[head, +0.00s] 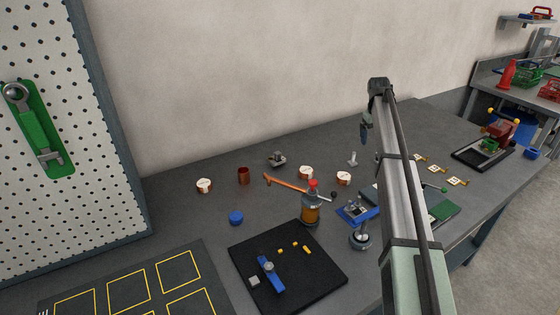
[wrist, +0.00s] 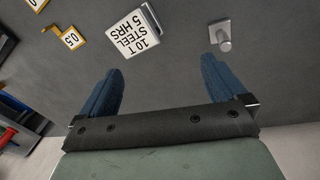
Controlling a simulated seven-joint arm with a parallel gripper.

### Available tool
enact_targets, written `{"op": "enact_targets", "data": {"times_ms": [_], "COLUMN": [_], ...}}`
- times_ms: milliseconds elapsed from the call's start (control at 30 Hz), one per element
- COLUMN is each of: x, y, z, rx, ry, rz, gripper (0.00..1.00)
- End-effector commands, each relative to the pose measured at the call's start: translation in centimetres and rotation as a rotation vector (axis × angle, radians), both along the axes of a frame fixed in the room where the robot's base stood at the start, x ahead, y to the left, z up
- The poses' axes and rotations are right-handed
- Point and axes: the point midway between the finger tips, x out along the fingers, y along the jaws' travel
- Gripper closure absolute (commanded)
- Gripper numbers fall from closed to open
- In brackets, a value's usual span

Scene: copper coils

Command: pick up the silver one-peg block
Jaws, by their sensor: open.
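The silver one-peg block (head: 352,160) stands on the grey table, a square plate with one upright round peg. In the wrist view the block (wrist: 221,36) lies just beyond the tip of the right-hand finger, not between the fingers. My gripper (head: 364,137) hangs above the table near the block, pointing down. In the wrist view my gripper (wrist: 165,72) has its two blue fingers wide apart with nothing between them.
A white label reading "10 T STEEL 5 HRS" (wrist: 132,34) lies beyond and between the fingers. Copper coils (head: 306,172) and an amber bottle with a red top (head: 311,207) stand left of my arm. Yellow-framed tags (head: 438,169) lie to the right. Bare table surrounds the block.

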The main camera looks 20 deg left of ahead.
Motion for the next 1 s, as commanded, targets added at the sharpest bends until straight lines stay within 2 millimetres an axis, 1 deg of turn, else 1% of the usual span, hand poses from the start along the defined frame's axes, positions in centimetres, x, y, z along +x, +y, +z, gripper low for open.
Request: {"op": "enact_targets", "data": {"times_ms": [33, 67, 100, 167, 200, 267, 300, 367, 400, 500, 600, 700, 800, 867, 1000], "x": [-0.1, -0.4, -0.7, -1.4, -1.9, -2.8, -3.4, -4.5, -5.2, -7.0, -8.4, -9.4, -9.9, -10.0, -10.1], "y": [3.6, 5.5, 7.9, 11.6, 14.0, 17.6, 20.0, 23.4, 25.5, 30.0, 33.3, 35.4, 36.3, 36.5, 36.5], "z": [0.5, 0.8, 1.1, 1.6, 1.9, 2.3, 2.6, 3.0, 3.2, 3.7, 3.9, 4.0, 4.0, 3.8, 2.6], "rx": [0.013, 0.019, 0.028, 0.042, 0.049, 0.06, 0.067, 0.077, 0.083, 0.093, 0.101, 0.105, 0.107, 0.107, 0.107], "ry": [0.01, 0.018, 0.029, 0.045, 0.056, 0.074, 0.086, 0.101, 0.113, 0.137, 0.155, 0.166, 0.174, 0.175, 0.175], "rz": [0.031, 0.047, 0.068, 0.1, 0.121, 0.155, 0.178, 0.212, 0.235, 0.286, 0.326, 0.35, 0.362, 0.365, 0.365], "gripper": [0.02, 0.02, 0.02, 0.02, 0.02, 0.02, 0.02, 0.02, 0.02, 0.02, 0.02, 0.02, 0.02, 0.02, 0.02]}}
